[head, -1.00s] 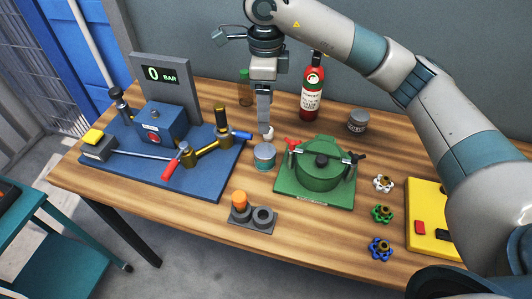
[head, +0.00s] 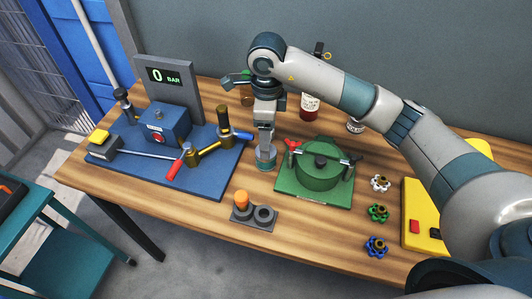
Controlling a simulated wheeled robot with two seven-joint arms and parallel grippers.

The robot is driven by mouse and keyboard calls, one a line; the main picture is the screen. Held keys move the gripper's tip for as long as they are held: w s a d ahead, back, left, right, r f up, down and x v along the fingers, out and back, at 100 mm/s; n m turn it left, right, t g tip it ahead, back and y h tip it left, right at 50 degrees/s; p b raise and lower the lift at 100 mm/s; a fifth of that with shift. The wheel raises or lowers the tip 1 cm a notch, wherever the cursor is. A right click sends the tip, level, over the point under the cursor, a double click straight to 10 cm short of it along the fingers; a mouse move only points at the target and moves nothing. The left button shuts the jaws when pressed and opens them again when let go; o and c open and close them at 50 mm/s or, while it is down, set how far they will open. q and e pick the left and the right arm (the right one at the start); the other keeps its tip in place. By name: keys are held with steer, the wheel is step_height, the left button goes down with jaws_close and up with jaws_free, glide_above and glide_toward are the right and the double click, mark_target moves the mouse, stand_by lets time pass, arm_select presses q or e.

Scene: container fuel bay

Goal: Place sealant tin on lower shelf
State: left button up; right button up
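A small teal tin (head: 266,164) stands on the wooden bench, left of the green pressure pot. I cannot read its label to confirm it as the sealant tin. My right gripper (head: 266,152) points straight down at this tin, with its fingertips at the tin's top. The fingers hide part of the tin, and I cannot tell whether they have closed on it. A second, grey tin (head: 355,126) stands at the back, partly behind my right arm. The teal cart (head: 22,197) at the left has a lower shelf (head: 62,262). My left gripper is out of view.
The green pot (head: 318,182) is close to the right of the teal tin. The blue pump board (head: 205,183) is close to its left. A grey holder (head: 254,216) with an orange-topped piece stands in front. A red bottle (head: 310,106) stands behind. Floor separates bench and cart.

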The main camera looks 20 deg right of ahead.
step_height(320, 180, down, 2)
steer(key=shift+f+p, duration=0.1)
steer(key=shift+p, duration=0.3)
steer(key=shift+f, duration=0.5)
steer(key=shift+s+f+p, duration=0.1)
steer(key=shift+f+p, duration=0.55)
steer(key=shift+p, duration=0.25)
step_height(320, 180, down, 3)
steer(key=shift+r+p, duration=0.15)
steer(key=shift+p, duration=0.75)
steer(key=shift+f, duration=0.6)
steer(key=c, duration=1.2)
